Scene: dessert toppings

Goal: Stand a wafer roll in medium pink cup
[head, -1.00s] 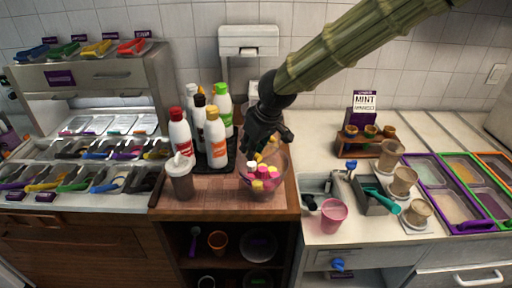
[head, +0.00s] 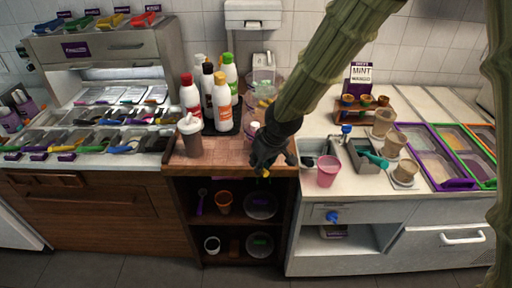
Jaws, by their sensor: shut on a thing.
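A pink cup (head: 327,171) stands upright and looks empty on the white counter, right of the wooden counter. My gripper (head: 264,171) points down at the front right part of the wooden counter, left of the cup and apart from it. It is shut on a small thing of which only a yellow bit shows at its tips. I cannot tell whether this is a wafer roll. No wafer roll can be made out clearly elsewhere.
Several sauce bottles (head: 221,102) and a shaker (head: 190,136) stand left of my gripper. A grey metal holder (head: 364,155) with a teal-handled tool and several tan cups (head: 405,172) stand right of the pink cup. Purple, orange and green-rimmed trays (head: 437,182) lie farther right.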

